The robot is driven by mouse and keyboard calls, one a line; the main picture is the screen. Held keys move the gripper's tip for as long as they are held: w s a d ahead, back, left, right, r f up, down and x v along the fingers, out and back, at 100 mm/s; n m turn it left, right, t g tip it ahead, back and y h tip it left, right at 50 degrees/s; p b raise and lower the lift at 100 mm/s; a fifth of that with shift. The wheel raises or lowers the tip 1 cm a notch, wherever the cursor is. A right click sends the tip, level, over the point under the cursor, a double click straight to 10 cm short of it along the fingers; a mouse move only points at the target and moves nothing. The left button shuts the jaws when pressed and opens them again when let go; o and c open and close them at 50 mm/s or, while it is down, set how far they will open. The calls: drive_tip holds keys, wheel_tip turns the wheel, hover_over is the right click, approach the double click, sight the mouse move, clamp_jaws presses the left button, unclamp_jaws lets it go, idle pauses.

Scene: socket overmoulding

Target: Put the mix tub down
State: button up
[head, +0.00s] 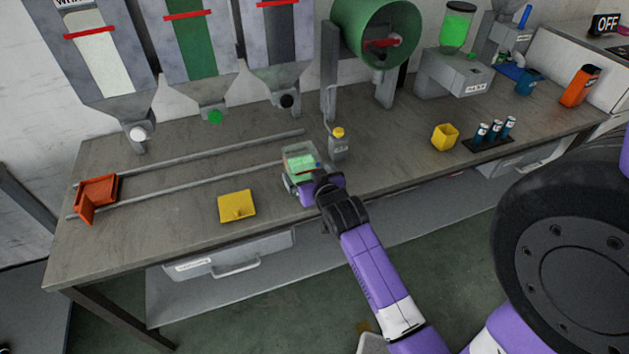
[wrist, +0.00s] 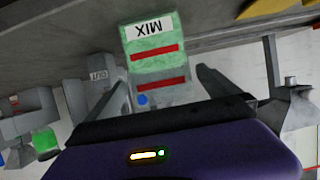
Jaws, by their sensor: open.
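The mix tub (head: 299,160) is a clear tub with green content, standing on the grey bench (head: 374,170) near the right end of the rails. In the wrist view its MIX label (wrist: 149,29) and red bands show upside down. My gripper (head: 297,185) is at the near side of the tub. In the wrist view my gripper (wrist: 160,80) has its two fingers spread, one on each side of the tub's near part, with gaps showing. The tub's underside is hidden, and part of its near side is behind my gripper in the head view.
A yellow flat piece (head: 237,206) lies to the left, an orange tray (head: 98,196) further left. A yellow cup (head: 445,137) and a vial rack (head: 487,142) stand right. A green drum (head: 374,32) and hoppers stand behind.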

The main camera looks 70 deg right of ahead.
drive_tip(key=s+a+r+n+t+y, duration=0.1)
drive_tip(key=s+a+n+t+y, duration=0.2)
drive_tip(key=a, duration=1)
drive_tip(key=s+a+r+n+t+y, duration=0.15)
drive_tip(key=s+a, duration=0.35)
drive_tip(key=a, duration=0.8)
drive_tip(key=s+a+r+n+t+y, duration=0.1)
drive_tip(key=s+a+r+n+y, duration=0.4)
drive_tip(key=s+a, duration=0.5)
wheel_tip(320, 180, up, 2)
drive_tip(key=shift+s+a+r+y, duration=0.25)
drive_tip(key=shift+a+y, duration=0.2)
drive_tip(key=shift+a, duration=0.5)
